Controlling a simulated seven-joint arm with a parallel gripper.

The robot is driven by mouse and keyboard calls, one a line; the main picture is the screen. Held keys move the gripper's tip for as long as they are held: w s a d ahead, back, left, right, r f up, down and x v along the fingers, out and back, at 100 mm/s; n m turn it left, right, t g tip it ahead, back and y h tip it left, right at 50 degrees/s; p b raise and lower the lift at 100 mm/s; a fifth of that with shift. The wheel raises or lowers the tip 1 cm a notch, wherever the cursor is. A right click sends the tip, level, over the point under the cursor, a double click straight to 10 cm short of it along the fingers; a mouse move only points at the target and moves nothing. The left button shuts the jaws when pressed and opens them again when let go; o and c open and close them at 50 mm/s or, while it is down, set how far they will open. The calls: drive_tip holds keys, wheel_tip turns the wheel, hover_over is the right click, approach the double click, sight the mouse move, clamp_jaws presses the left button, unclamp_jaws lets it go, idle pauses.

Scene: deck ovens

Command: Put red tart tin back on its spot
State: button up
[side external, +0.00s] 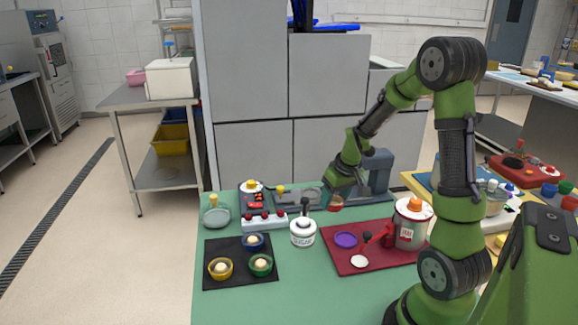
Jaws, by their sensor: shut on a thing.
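My gripper (327,192) is low over the back of the green table, with the fingers small and partly hidden. It is shut on a small reddish tin, which I take to be the red tart tin (336,203). I cannot tell whether the tin touches the table. A black mat (230,279) lies at the left front of the table, apart from my gripper. On it stand a yellow tin (220,273), a blue tin (254,247) and a green tin (260,270), each with a pale ball in it. The mat's back left corner is bare.
A white sugar jar (303,234) with a dark knob stands between the mat and my gripper. A red-and-white block (264,220) is behind the mat. A red mat (347,266) at right holds a purple disc (345,240) and a jam jar (410,230). A blue-grey machine (377,168) stands behind.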

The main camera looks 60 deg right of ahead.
sight(333, 210)
drive_tip(key=shift+s+a+r, duration=0.2)
drive_tip(key=shift+s+r, duration=0.1)
drive_tip(key=shift+r, duration=0.05)
wheel_tip(333, 210, up, 10)
drive_tip(key=a+r, duration=0.1)
drive_tip(key=w+a+n+y, duration=0.15)
drive_tip(key=a+n, duration=0.35)
drive_tip(key=a, duration=0.6)
drive_tip(key=w+a+n+y, duration=0.1)
drive_tip(key=w+a+n, duration=0.25)
drive_tip(key=a, duration=0.85)
drive_tip(key=shift+n, duration=0.45)
drive_tip(key=f, duration=1.3)
drive_tip(key=shift+d, duration=0.25)
drive_tip(key=w, duration=0.5)
drive_tip(key=w+f, duration=0.1)
drive_tip(key=w, duration=1)
drive_tip(key=shift+a+f, duration=0.25)
drive_tip(key=shift+f, duration=1.8)
